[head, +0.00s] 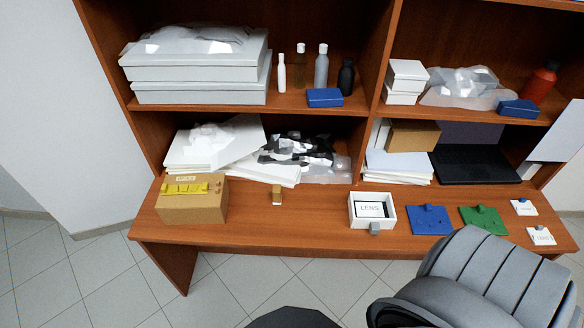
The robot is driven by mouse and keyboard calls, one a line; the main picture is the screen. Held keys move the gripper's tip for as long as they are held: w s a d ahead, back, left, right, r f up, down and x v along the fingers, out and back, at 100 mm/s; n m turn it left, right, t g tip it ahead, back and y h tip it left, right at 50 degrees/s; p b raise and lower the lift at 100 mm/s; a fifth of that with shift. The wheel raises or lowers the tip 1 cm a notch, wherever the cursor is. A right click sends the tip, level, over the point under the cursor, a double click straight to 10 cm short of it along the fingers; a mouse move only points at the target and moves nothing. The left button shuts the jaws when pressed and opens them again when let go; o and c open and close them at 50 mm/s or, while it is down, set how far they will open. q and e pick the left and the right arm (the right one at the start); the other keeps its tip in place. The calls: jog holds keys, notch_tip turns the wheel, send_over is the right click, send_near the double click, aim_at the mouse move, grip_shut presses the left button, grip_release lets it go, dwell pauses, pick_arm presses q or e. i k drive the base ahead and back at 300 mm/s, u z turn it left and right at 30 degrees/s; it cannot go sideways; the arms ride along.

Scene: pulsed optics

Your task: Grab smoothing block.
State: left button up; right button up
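A small brown block with a pale lower part (277,195) stands on the desk, left of the middle; it looks like the smoothing block, but no label on it can be read. Nothing touches it, and the desk around it is bare. Neither of my grippers is in the head view.
A cardboard box (190,209) with a yellow piece on top stands to its left. A white LENS box (355,217), a blue plate (414,228) and a green plate (467,222) lie to its right. A grey chair (480,275) blocks the desk's front right.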

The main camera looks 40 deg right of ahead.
aim_at(276, 193)
jog(key=k, duration=0.3)
jog(key=z, duration=1.1)
